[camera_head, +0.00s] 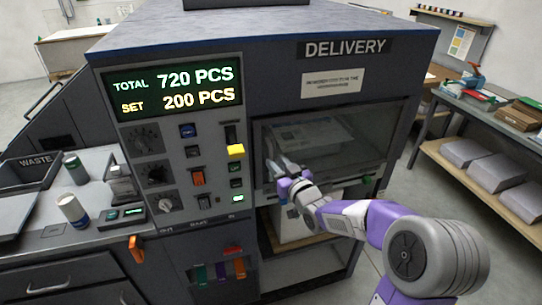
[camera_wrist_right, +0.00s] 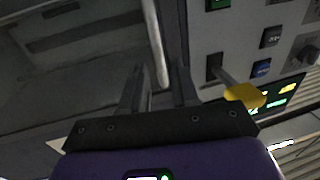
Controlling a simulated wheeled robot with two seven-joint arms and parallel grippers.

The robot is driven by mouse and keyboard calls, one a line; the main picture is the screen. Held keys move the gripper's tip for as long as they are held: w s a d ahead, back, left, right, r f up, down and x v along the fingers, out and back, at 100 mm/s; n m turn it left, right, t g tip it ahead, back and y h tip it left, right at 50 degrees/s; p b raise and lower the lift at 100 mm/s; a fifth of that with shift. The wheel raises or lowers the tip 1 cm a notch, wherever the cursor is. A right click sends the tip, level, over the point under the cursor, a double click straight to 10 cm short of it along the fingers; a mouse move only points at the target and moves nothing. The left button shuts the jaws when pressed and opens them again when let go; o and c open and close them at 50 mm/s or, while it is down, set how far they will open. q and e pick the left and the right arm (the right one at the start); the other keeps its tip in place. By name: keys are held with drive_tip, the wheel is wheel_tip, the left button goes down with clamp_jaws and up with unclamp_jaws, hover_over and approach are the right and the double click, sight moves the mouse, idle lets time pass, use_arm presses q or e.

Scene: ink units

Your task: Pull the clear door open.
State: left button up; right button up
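The clear door (camera_head: 370,150) is a see-through panel in a dark frame on the machine front, below the DELIVERY sign. It looks shut, and paler shapes show behind it. My right gripper (camera_head: 275,168) is at the left edge of the door. In the right wrist view, a pale upright bar (camera_wrist_right: 153,40), which looks like the door handle, runs down between the two fingers of my right gripper (camera_wrist_right: 158,85). The fingers are apart, with a gap visible on each side of the bar. In the head view the gripper hides most of this bar. My left gripper is out of view.
A control panel (camera_head: 183,160) with a yellow lever (camera_head: 236,151) is just left of the door; the lever also shows near the gripper in the wrist view (camera_wrist_right: 243,95). An open shelf bay (camera_head: 310,268) lies below. A bench (camera_head: 500,120) with stacks stands right, across clear floor.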

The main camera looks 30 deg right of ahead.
sight(271, 178)
drive_tip(key=shift+w, duration=2.15)
drive_tip(key=shift+c, duration=0.3)
clamp_jaws()
